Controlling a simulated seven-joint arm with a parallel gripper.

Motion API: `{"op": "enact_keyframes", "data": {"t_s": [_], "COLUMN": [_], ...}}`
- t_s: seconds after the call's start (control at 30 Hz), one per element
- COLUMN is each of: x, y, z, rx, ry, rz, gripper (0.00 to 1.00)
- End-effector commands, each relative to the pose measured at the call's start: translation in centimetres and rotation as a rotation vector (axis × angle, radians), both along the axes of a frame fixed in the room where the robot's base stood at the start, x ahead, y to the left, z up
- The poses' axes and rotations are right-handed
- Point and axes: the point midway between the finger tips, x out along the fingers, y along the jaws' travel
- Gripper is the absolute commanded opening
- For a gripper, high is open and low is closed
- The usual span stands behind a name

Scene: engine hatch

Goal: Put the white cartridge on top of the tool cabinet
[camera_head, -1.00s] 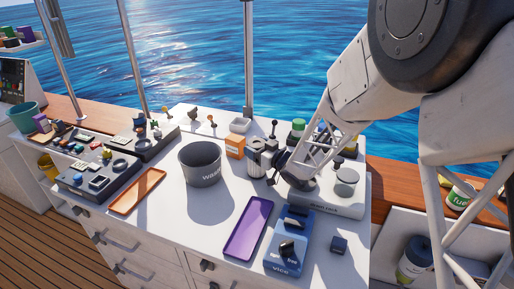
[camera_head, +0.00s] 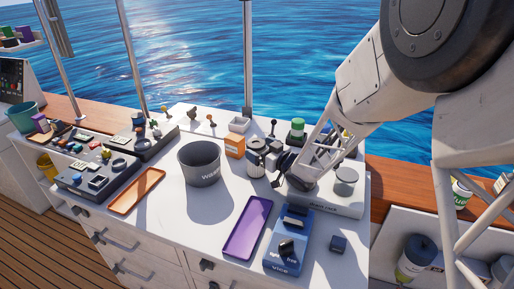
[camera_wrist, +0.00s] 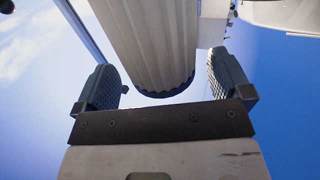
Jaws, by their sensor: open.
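The white cartridge (camera_wrist: 150,45) fills the upper middle of the wrist view as a pale ribbed cylinder with a dark rounded end. My gripper (camera_wrist: 163,78) is open, with one finger on each side of it and gaps showing. In the head view my gripper (camera_head: 268,160) is low over the worktop, beside the orange box; the cartridge (camera_head: 256,158) appears at its fingers, partly hidden. The likely tool cabinet is the white drawer unit (camera_head: 135,240), whose flat top (camera_head: 185,235) carries the bin and trays.
A grey waste bin (camera_head: 200,168) stands left of my gripper, with an orange box (camera_head: 234,146) behind. A purple tray (camera_head: 247,228), a blue vice (camera_head: 289,243) and a rack (camera_head: 335,203) with jars are near. An orange tray (camera_head: 137,191) lies left; bare top shows between the trays.

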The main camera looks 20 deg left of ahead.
Motion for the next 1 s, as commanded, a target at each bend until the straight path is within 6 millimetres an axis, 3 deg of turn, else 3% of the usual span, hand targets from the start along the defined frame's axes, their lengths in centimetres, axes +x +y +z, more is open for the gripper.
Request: {"op": "enact_keyframes", "data": {"t_s": [0.2, 0.6, 1.0], "x": [-1.2, -1.1, -1.1], "y": [-2.9, -2.6, -2.6], "z": [0.4, 6.0, 7.0], "rx": [0.001, 0.001, 0.000], "ry": [-0.003, -0.001, 0.001], "rz": [-0.001, 0.001, 0.001], "gripper": [0.96, 0.96, 0.96]}}
